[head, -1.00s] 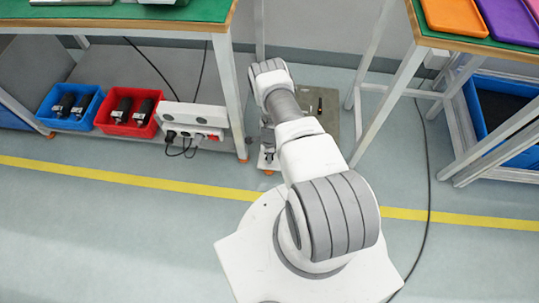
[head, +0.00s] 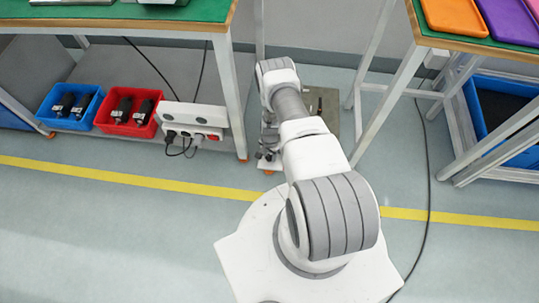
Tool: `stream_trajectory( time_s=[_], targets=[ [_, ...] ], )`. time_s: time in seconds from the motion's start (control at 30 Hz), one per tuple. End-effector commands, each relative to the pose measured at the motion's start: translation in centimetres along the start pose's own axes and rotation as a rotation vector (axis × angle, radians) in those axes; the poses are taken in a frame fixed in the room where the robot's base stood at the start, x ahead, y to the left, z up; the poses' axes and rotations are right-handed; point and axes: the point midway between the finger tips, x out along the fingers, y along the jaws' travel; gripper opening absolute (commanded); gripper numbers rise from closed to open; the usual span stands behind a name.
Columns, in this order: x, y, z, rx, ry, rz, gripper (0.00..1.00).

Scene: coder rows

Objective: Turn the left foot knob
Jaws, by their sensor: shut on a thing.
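My gripper (head: 268,146) is low near the floor, left of my forearm and just right of the left workbench's front leg. It is small in the picture and partly hidden by my arm. It looks shut on the foot knob, a small part (head: 268,160) at floor level with an orange bit under it. The fingertips and the exact grip are too small to make out. A grey-green plate (head: 328,108) lies behind my arm, which covers much of it.
The left workbench's front leg (head: 236,120) stands close to my gripper. A power strip box (head: 193,116), a red bin (head: 131,130) and a blue bin (head: 50,116) sit on its lower shelf. The right bench's leg (head: 385,107) stands right of my arm. The front floor is clear.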

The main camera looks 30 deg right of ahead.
Motion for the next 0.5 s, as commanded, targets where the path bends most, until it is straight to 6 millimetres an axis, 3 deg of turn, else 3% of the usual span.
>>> stream_trajectory(
  time_s=[0.5],
  targets=[
    [-0.16, 0.04, -0.11, -0.49, -0.006, -0.004, 0.0]
  ],
)
